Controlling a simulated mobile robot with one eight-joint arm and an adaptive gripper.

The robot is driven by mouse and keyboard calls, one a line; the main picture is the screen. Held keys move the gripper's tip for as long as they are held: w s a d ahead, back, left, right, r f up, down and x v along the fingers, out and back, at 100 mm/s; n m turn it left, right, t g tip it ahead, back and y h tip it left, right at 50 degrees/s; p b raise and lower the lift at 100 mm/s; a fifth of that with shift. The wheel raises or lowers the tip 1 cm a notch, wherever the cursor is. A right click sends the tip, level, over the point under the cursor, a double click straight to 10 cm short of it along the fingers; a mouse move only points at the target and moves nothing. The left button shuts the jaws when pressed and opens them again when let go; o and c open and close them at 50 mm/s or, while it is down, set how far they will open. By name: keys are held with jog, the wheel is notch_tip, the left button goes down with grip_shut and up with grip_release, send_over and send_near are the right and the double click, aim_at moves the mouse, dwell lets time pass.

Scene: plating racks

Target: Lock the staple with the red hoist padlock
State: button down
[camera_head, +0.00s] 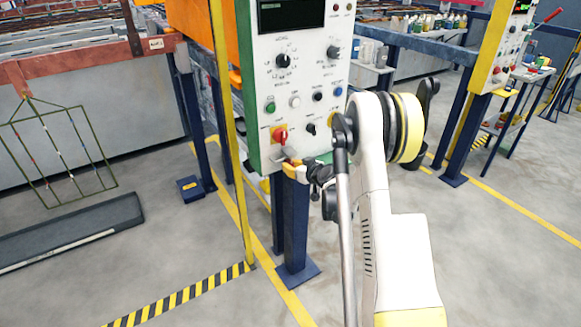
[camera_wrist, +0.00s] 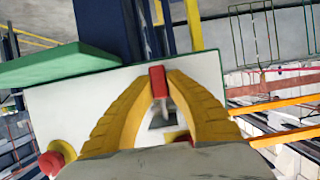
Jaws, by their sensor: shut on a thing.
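My gripper (camera_wrist: 158,78) has yellow fingers shut on a small red padlock (camera_wrist: 158,82), gripped between the fingertips. A pale grey shackle (camera_wrist: 164,106) runs from the padlock toward the panel. Behind it, between the fingers, is a dark grey plate (camera_wrist: 160,121), apparently the staple's place. I cannot tell whether the shackle passes through a staple. The padlock is too small to make out there.
Another red knob on yellow (camera_wrist: 52,161) stands out from the panel in the wrist view. A yellow post (camera_head: 229,130) rises left of the panel, and a blue leg (camera_head: 292,225) stands below it. A green wire rack (camera_head: 60,155) hangs at left. The floor in front is open.

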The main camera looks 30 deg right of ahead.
jog(key=shift+r, duration=0.3)
jog(key=shift+f+b, duration=0.3)
jog(key=shift+f, duration=0.05)
dwell(0.4)
jog(key=c, duration=1.4)
grip_release()
